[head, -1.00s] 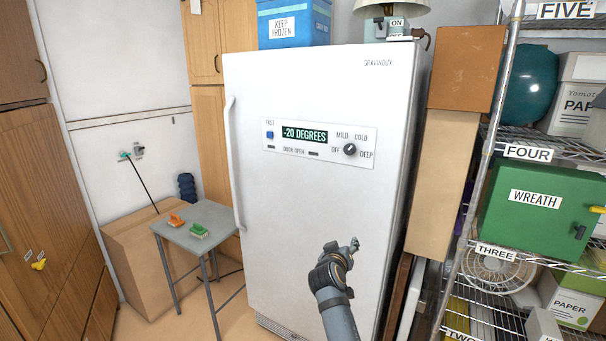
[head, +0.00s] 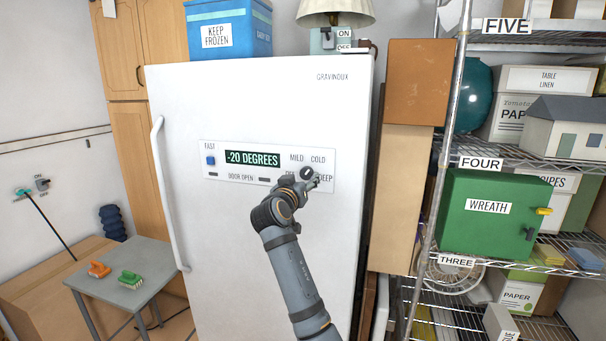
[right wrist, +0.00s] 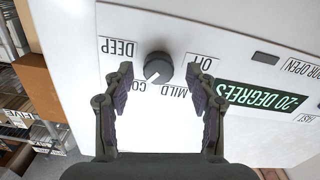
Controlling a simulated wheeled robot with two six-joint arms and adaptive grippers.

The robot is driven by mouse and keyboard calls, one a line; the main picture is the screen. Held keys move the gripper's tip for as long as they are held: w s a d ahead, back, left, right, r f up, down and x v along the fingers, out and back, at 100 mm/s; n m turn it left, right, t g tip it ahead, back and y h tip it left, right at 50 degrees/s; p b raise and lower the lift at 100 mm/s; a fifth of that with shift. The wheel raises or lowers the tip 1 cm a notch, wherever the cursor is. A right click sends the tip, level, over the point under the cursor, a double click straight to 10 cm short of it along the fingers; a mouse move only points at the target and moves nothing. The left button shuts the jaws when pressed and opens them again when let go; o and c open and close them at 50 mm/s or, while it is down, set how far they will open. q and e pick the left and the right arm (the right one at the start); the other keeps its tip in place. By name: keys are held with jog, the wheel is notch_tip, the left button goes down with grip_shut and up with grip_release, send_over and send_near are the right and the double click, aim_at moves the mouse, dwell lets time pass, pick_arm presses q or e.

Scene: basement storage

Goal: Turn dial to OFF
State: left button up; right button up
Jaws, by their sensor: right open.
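The black round dial (head: 306,172) sits on the white control panel (head: 219,148) of the freezer, partly hidden by my right gripper in the head view. In the right wrist view the dial (right wrist: 158,68) shows upside down, with DEEP, COLD, MILD and OFF around it. Its white mark points towards COLD. My right gripper (head: 308,184) is in front of the panel. In the right wrist view its fingers (right wrist: 161,80) are open, one on each side of the dial, and do not visibly touch it. My left gripper is not in view.
The freezer (head: 240,240) has a long handle (head: 163,190) on its left. A small table (head: 128,290) with two brushes stands to the left. Cardboard boxes (head: 405,190) and a wire shelf (head: 535,160) stand close on the right.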

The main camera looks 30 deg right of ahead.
jog(key=shift+w+d+r, duration=0.15)
jog(key=shift+w+d, duration=0.1)
jog(key=shift+d, duration=0.25)
jog(key=shift+w, duration=0.15)
jog(key=c, duration=1.1)
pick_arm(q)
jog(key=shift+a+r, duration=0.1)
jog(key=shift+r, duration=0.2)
pick_arm(e)
jog(key=shift+c, duration=0.2)
